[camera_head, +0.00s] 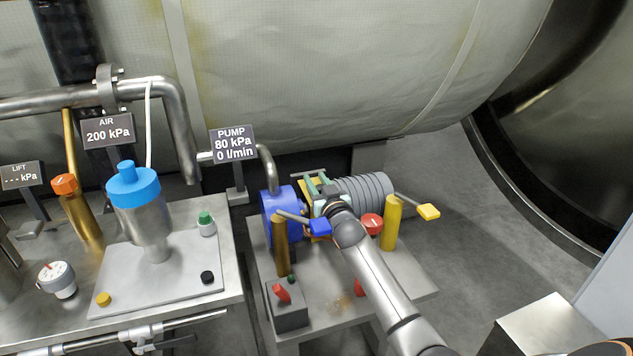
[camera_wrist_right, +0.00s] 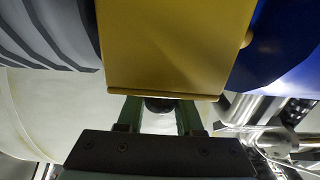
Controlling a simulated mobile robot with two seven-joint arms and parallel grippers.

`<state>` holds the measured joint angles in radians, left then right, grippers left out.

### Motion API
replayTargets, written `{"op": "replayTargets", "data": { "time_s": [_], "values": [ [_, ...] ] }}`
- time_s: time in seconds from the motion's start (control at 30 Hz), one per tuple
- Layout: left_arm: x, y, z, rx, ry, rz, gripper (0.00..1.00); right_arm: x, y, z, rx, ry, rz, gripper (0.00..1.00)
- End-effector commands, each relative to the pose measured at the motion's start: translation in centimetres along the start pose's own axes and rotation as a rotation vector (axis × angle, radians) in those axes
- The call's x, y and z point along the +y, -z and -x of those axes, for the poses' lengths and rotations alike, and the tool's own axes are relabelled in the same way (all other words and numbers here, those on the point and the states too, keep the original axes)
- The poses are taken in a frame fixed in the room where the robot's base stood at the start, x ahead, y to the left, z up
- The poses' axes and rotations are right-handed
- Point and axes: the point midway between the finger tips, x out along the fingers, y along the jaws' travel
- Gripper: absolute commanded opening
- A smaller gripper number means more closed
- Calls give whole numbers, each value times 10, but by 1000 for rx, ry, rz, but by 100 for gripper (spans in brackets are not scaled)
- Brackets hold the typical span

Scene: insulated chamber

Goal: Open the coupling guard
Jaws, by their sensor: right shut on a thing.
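The coupling guard (camera_head: 308,190) is a yellow cover between the blue pump (camera_head: 281,207) and the grey ribbed motor (camera_head: 364,194). My right arm comes in from the lower right and partly hides it. My right gripper (camera_head: 319,185) is at the guard. In the right wrist view the guard (camera_wrist_right: 175,45) fills the upper middle, with its lower edge just beyond the green fingers (camera_wrist_right: 160,116). The fingers are shut on a small dark part at that edge of the guard. The guard's far side is hidden. My left gripper is not in view.
A blue-handled valve (camera_head: 318,227), a red knob (camera_head: 371,223) and a yellow-handled valve (camera_head: 428,212) stand close around my right arm. A switch box (camera_head: 289,306) is at the bench's front left. A large insulated tank (camera_head: 330,70) hangs behind.

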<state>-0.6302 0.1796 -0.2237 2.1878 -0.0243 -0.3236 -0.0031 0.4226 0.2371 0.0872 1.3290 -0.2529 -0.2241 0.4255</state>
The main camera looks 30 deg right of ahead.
Motion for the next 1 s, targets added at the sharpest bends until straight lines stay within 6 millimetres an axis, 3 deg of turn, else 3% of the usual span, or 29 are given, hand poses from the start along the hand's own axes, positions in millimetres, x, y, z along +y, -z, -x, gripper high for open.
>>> {"op": "replayTargets", "data": {
  "time_s": [0.03,0.23,1.0],
  "values": [
    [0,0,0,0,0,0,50,0,0,0,0,0,0,21],
    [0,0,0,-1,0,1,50,0,0,0,0,0,0,0],
    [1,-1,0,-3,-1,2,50,0,-1,0,-1,0,0,0]
  ]
}}
